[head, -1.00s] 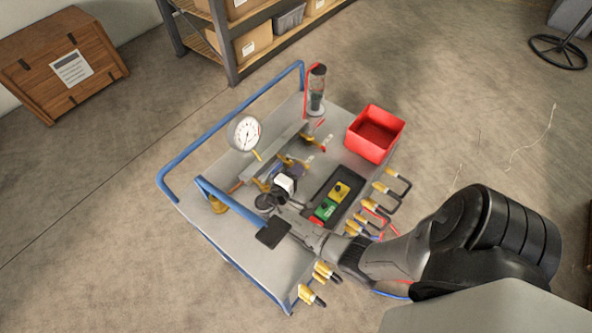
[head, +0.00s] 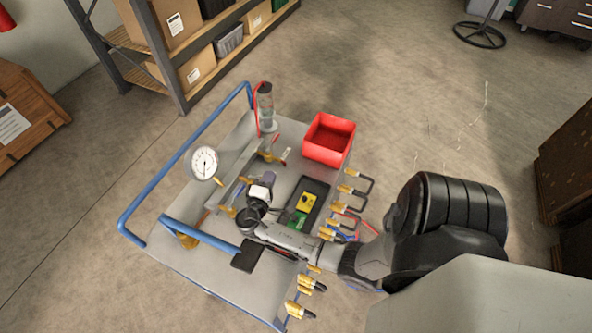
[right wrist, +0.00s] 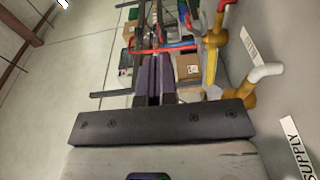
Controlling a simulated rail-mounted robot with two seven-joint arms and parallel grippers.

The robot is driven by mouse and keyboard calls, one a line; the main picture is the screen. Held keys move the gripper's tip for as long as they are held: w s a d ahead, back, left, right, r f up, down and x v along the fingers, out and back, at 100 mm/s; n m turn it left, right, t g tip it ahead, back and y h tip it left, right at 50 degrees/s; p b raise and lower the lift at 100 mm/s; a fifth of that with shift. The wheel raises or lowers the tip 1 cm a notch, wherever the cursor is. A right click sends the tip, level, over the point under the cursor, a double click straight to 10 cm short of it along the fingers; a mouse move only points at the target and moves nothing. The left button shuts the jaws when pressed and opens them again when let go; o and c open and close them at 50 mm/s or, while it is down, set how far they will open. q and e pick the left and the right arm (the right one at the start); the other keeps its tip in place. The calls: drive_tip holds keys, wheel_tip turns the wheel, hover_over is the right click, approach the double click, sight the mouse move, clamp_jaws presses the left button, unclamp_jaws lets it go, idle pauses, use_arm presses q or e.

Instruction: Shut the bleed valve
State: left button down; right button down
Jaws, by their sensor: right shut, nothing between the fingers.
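A cart (head: 185,262) carries a brass pipe run with several valves. One valve with a red-and-white handle (head: 286,154) is by the clear cylinder at the run's far end. The right wrist view shows a white-handled brass valve (right wrist: 262,74) near a label reading SUPPLY (right wrist: 299,150), and a red lever (right wrist: 180,46) beyond the fingers. I cannot tell for certain which valve is the bleed valve. My right gripper (head: 268,181) is over the pipe run, hiding part of it. Its dark purple fingers (right wrist: 155,80) are together and empty; contact with a valve cannot be told. My left gripper is not in view.
A pressure gauge (head: 203,163) stands left of my right gripper, and a clear cylinder (head: 265,107) stands beyond it. A red bin (head: 329,138) and a black tray (head: 316,191) are to the right. Hose fittings (head: 352,188) line the right edge. A blue rail (head: 180,164) borders the left.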

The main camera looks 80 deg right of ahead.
drive_tip(key=s+d+r, duration=0.1)
drive_tip(key=s+r, duration=0.4)
drive_tip(key=s, duration=0.5)
drive_tip(key=shift+d+r+p, duration=0.25)
drive_tip(key=shift+r+p, duration=0.05)
drive_tip(key=shift+r, duration=0.05)
drive_tip(key=shift+w, duration=0.1)
drive_tip(key=s+a+f+n+t+y, duration=0.1)
drive_tip(key=s+a+f+t+y, duration=0.1)
drive_tip(key=a+y, duration=0.7)
drive_tip(key=s+a+f+n+t+y, duration=0.1)
drive_tip(key=s+a+y, duration=0.3)
drive_tip(key=a+y, duration=0.5)
drive_tip(key=a+t, duration=0.1)
drive_tip(key=a, duration=0.9)
drive_tip(key=shift+a+f, duration=0.25)
drive_tip(key=shift+f, duration=0.1)
drive_tip(key=shift+s, duration=0.15)
